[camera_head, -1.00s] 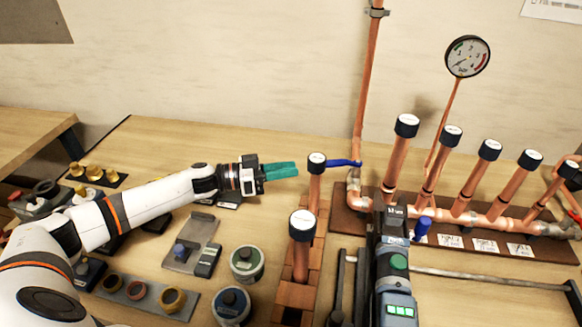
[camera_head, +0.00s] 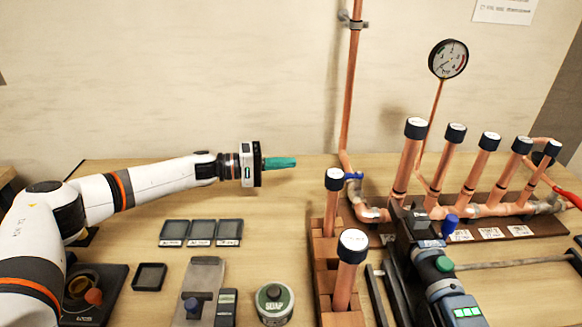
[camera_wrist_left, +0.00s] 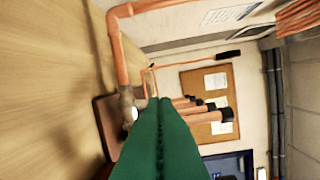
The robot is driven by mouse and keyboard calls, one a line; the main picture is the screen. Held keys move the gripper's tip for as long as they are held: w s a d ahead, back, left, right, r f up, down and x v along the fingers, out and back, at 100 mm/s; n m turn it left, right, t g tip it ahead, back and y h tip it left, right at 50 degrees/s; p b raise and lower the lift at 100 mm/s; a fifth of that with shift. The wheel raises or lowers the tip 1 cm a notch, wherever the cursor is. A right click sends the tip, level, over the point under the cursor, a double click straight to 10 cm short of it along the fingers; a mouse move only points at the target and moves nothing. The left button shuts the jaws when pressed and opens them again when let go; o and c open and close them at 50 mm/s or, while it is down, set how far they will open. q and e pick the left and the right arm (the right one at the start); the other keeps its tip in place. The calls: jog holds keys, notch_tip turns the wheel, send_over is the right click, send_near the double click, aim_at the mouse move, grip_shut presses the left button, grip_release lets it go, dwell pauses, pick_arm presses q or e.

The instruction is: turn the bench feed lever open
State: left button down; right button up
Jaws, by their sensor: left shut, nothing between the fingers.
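The blue lever (camera_head: 353,176) shows in the head view at the foot of the tall copper riser (camera_head: 350,100), just behind a black-capped copper tube (camera_head: 334,179) that partly hides it. My left gripper (camera_head: 294,162) is shut and empty, its green fingers pointing right, in the air left of the lever and apart from it. In the left wrist view the shut green fingers (camera_wrist_left: 160,115) fill the middle, and the copper riser (camera_wrist_left: 118,55) shows to their left. I cannot make out the lever there. My right gripper is not in view.
Several black-capped pipes (camera_head: 408,160) rise from the manifold at right, with a gauge (camera_head: 448,59) above. Dark trays (camera_head: 202,233) lie below my arm.

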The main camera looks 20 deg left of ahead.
pick_arm(q)
jog(key=w+d+f+p, duration=0.1)
jog(key=d+p, duration=0.1)
jog(key=d, duration=0.7)
jog(key=shift+w+d, duration=0.15)
jog(key=shift+d, duration=0.15)
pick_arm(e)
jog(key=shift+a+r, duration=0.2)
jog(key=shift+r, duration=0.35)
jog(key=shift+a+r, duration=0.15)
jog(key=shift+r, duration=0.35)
pick_arm(q)
jog(key=shift+s+d+n+t+y+p, duration=0.1)
jog(key=shift+s+n+t+y+p, duration=0.15)
jog(key=shift+n+t+y+p, duration=0.25)
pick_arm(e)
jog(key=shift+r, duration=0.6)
pick_arm(q)
jog(key=shift+s, duration=0.1)
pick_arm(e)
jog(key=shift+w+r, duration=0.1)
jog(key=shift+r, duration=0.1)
